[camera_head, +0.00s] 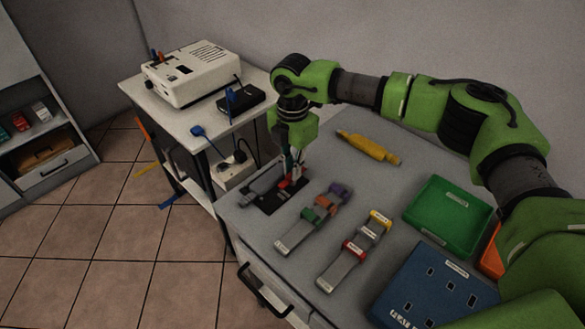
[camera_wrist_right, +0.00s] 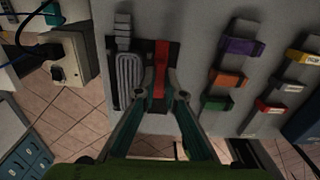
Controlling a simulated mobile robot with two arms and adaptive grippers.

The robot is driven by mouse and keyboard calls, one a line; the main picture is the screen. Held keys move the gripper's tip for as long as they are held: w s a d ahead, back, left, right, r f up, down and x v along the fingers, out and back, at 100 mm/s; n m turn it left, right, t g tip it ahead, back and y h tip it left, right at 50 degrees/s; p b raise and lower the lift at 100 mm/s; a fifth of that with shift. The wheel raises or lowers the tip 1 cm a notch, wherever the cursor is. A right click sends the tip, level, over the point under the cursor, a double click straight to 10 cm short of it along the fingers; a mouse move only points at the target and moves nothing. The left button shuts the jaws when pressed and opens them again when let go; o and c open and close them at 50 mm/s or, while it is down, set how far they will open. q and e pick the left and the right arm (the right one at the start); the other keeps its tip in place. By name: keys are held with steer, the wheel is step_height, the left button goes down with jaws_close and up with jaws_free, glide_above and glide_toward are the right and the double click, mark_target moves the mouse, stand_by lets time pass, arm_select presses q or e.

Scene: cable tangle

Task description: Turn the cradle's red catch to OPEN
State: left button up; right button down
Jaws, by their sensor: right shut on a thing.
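The cradle (camera_head: 256,204) is a dark plate at the near left corner of the grey worktop, with a grey ribbed part on it. Its red catch (camera_head: 287,184) lies on the right part of the plate. In the right wrist view the red catch (camera_wrist_right: 160,58) runs lengthwise between the fingers. My right gripper (camera_head: 292,174) comes down from above onto the catch; in the wrist view its fingertips (camera_wrist_right: 161,88) are closed around the catch's near end. Any OPEN marking is too small to read. My left gripper is not in view.
Two racks with coloured clips (camera_head: 318,212) (camera_head: 360,245) stand right of the cradle. Behind lies a yellow tool (camera_head: 368,147). A green tray (camera_head: 449,215) and a blue slotted box (camera_head: 436,288) are farther right. A white device (camera_head: 192,72) stands on the side table.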

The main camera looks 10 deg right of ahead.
steer(key=shift+m, duration=0.3)
steer(key=shift+w, duration=0.1)
steer(key=c, duration=2.1)
jaws_free()
steer(key=shift+c, duration=0.2)
steer(key=shift+r, duration=0.1)
step_height(320, 180, up, 12)
